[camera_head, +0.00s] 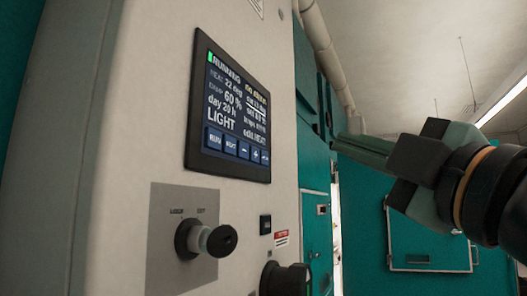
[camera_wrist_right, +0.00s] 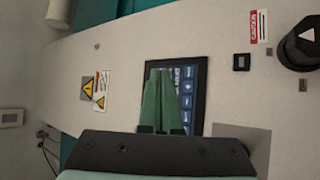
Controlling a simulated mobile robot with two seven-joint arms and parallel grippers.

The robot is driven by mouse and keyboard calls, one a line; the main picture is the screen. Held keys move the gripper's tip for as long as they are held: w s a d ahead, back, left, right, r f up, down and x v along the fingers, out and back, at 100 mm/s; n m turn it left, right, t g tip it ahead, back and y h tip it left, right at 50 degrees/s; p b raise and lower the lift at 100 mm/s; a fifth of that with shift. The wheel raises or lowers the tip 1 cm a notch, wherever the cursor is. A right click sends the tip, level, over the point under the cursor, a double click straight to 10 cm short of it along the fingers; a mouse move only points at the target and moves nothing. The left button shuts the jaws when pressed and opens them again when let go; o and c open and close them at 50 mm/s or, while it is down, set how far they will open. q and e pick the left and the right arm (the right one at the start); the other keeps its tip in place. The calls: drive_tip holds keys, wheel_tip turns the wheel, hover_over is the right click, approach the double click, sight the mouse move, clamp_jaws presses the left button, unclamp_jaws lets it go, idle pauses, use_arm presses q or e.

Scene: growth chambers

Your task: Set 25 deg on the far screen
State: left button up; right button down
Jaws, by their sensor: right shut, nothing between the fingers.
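The screen (camera_head: 236,112) is a dark-framed panel on a pale cabinet front in the head view. It has a green mark beside RUNNING, and reads 22 deg for heat, 60 %, day 20 h and LIGHT. "edit HEAT" seems to stand at the lower right. Blue buttons (camera_head: 244,150) line its bottom, minus and plus among them. My right gripper (camera_head: 338,141) is shut and empty, to the right of the screen and apart from it in this view. In the right wrist view its fingers (camera_wrist_right: 162,74) cover part of the screen (camera_wrist_right: 198,90). My left gripper is not seen.
Below the screen, a lock knob (camera_head: 222,239) sticks out from a grey plate (camera_head: 168,258). A dark round knob (camera_head: 286,280) sits lower right. Teal cabinets (camera_head: 425,225) and a pale pipe (camera_head: 322,42) stand behind. Warning labels (camera_wrist_right: 88,88) show in the wrist view.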

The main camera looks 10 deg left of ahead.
idle(0.4)
drive_tip(key=w+a+p, duration=0.1)
drive_tip(key=w+a, duration=0.1)
drive_tip(key=a, duration=0.6)
drive_tip(key=shift+w+a, duration=0.2)
drive_tip(key=shift+w, duration=0.2)
drive_tip(key=shift+a, duration=0.1)
idle(1.7)
drive_tip(key=shift+w+a, duration=0.1)
drive_tip(key=shift+a, duration=0.25)
drive_tip(key=shift+w+a, duration=0.1)
drive_tip(key=shift+a, duration=0.15)
idle(0.6)
drive_tip(key=shift+d, duration=0.1)
drive_tip(key=shift+s+d, duration=0.25)
drive_tip(key=shift+d, duration=0.4)
drive_tip(key=shift+s+d+b, duration=0.1)
drive_tip(key=shift+s+d, duration=0.15)
drive_tip(key=shift+d, duration=0.55)
drive_tip(key=shift+s+d+b, duration=0.15)
drive_tip(key=shift+s+d, duration=0.15)
drive_tip(key=shift+d, duration=0.45)
drive_tip(key=shift+s+d+b, duration=0.1)
drive_tip(key=shift+s+d, duration=0.15)
drive_tip(key=shift+d, duration=0.55)
